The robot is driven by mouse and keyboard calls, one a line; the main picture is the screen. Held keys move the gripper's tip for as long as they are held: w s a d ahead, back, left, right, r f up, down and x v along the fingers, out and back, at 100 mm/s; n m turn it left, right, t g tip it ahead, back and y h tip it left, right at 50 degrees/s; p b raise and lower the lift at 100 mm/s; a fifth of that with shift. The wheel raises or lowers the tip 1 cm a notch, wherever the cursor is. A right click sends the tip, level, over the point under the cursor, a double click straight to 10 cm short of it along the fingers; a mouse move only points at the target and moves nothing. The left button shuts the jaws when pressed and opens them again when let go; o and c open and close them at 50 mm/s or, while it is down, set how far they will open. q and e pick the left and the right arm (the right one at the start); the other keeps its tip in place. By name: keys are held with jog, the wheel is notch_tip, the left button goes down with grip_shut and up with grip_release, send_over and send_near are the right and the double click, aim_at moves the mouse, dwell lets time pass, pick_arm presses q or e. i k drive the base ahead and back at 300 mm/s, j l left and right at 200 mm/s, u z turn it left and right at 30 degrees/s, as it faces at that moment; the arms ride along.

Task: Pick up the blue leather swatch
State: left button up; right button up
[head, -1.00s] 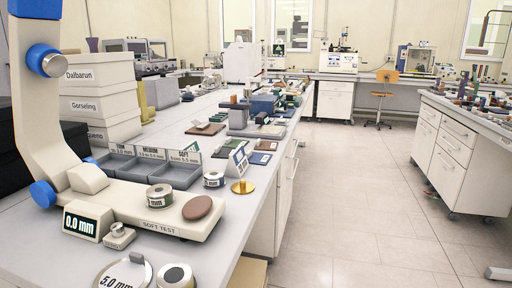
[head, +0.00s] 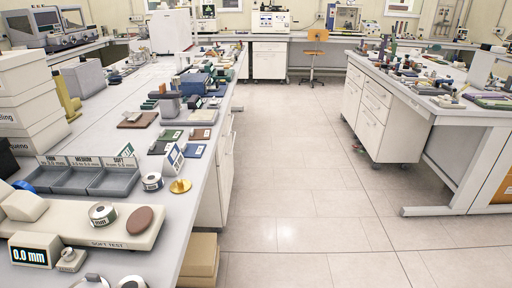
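A small dark blue swatch (head: 194,151) lies flat near the right edge of the left bench, just right of a small upright sign (head: 174,160). A brown swatch (head: 201,133) and a green swatch (head: 172,134) lie just behind it. Another dark green piece (head: 159,148) lies to its left, partly behind the sign. Neither of my grippers is in view.
The left bench also holds a grey compartment tray (head: 115,183), a brass stand (head: 180,186), metal weights and a "SOFT TEST" plate (head: 125,243). Stacked white boxes stand at left. The aisle floor (head: 300,190) is clear, with a second bench (head: 440,110) at right.

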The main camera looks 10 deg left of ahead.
aim_at(188, 150)
jog(key=i+l+z, duration=0.25)
jog(key=i, duration=0.25)
jog(key=i+l+z, duration=0.2)
jog(key=i, duration=0.3)
jog(key=i+j+u, duration=0.15)
jog(key=i+u, duration=0.25)
jog(key=i, duration=0.6)
jog(key=i+l+u, duration=0.15)
jog(key=i+u, duration=0.2)
jog(key=i, duration=0.6)
jog(key=i+u, duration=0.1)
jog(key=i, duration=0.9)
jog(key=i+l+u, duration=0.1)
jog(key=i, duration=0.85)
jog(key=i+u, duration=0.1)
jog(key=u, duration=0.85)
jog(key=i+l+u, duration=0.1)
jog(key=u, duration=0.35)
jog(key=l+u, duration=0.15)
jog(key=u, duration=0.3)
jog(key=i, duration=0.05)
